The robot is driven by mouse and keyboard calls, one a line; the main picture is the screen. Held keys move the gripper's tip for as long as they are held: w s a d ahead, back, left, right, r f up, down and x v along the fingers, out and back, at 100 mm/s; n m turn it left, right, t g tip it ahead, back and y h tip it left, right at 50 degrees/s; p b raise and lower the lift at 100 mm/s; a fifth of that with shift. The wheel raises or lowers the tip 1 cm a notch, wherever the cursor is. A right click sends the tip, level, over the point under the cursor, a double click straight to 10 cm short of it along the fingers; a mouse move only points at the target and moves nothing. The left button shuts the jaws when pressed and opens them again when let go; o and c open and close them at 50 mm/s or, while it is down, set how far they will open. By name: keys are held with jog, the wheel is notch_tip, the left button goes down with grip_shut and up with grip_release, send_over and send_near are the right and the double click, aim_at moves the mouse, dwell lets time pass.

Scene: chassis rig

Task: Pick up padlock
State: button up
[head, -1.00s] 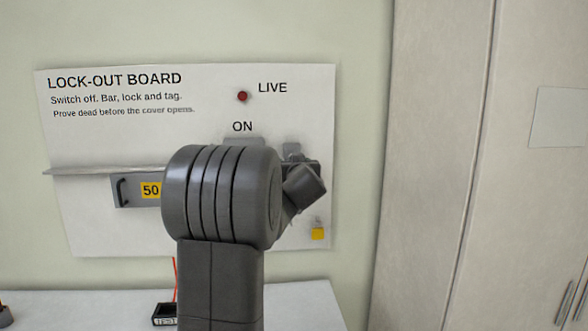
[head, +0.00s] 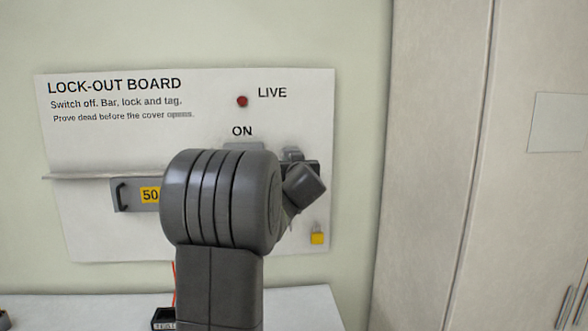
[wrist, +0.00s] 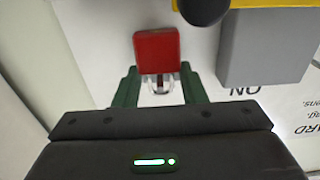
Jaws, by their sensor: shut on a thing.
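In the wrist view a red padlock (wrist: 157,52) with a pale metal shackle sits at the tips of my gripper (wrist: 160,88). Its two green fingers are on either side of the shackle, shut on the padlock. The red body extends beyond the fingertips, in front of the white board (wrist: 95,20). In the head view my arm hides the gripper and the red padlock. A small yellow padlock (head: 318,238) is at the lower right of the lock-out board (head: 110,235), apart from my arm.
A grey switch block (wrist: 265,45) and dark round knob (wrist: 203,8) are close by in the wrist view. A red LIVE lamp (head: 242,101) is on the board. A ledge (head: 75,177) runs across it. A white bench (head: 90,310) lies below, tall cabinet doors (head: 440,150) to the right.

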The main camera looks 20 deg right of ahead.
jog(key=p+v, duration=0.1)
jog(key=v, duration=1.6)
jog(key=shift+b+x, duration=1.65)
jog(key=shift+x, duration=6.9)
jog(key=v, duration=0.9)
